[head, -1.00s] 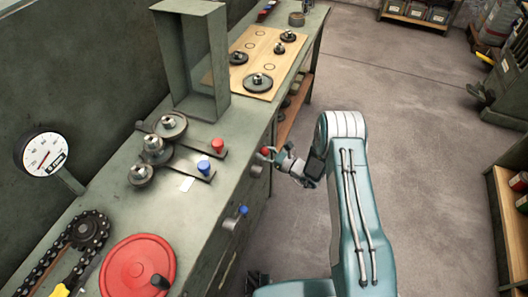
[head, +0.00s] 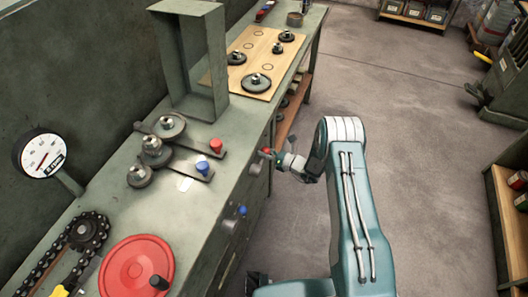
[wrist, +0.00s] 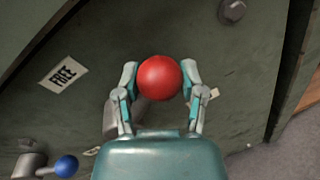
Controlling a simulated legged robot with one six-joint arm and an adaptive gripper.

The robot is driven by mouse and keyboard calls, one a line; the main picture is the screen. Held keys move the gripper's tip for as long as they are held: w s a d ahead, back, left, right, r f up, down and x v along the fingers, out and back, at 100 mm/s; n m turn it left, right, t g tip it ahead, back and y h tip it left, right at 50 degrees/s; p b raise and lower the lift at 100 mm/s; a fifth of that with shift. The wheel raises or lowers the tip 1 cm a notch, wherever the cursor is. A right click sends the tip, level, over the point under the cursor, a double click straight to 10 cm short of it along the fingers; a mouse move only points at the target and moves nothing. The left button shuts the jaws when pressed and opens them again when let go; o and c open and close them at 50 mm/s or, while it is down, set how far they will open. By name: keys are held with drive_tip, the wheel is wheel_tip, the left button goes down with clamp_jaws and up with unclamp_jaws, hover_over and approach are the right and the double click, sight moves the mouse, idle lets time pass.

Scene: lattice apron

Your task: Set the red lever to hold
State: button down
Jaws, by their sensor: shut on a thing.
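The red lever ends in a red ball knob (wrist: 158,77), seen in the wrist view in front of the green cabinet face. My gripper (wrist: 160,82) has one finger on each side of the knob and is shut on it. In the head view the red knob (head: 266,150) shows at the bench's front side, with my gripper (head: 272,156) at it. A FREE label (wrist: 63,74) is on the panel to the left of the knob. Another pale label (wrist: 212,93) at the right is mostly hidden behind a finger. The lever's shaft is largely hidden.
A blue-knobbed lever (head: 242,210) sits nearer on the same bench front. On the bench top are small red (head: 215,145) and blue (head: 202,167) knobs, a red handwheel (head: 130,268) and a gauge (head: 42,153).

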drive_tip(key=shift+w+d+f+m+g, duration=0.1)
drive_tip(key=shift+f+m+g, duration=0.3)
drive_tip(key=shift+f+m, duration=0.85)
drive_tip(key=shift+w+a+f+m+g, duration=0.15)
drive_tip(key=shift+f+m+g, duration=0.25)
drive_tip(key=shift+f+m, duration=0.8)
drive_tip(key=shift+w+d+f+m+g, duration=0.15)
drive_tip(key=shift+f+m+g, duration=0.4)
drive_tip(key=shift+m, duration=1.2)
drive_tip(key=shift+s+f, duration=0.15)
drive_tip(key=shift+f, duration=0.1)
drive_tip(key=shift+c, duration=0.9)
unclamp_jaws()
approach(259, 160)
drive_tip(key=v, duration=0.5)
drive_tip(key=shift+s+r, duration=0.25)
drive_tip(key=shift+r, duration=0.15)
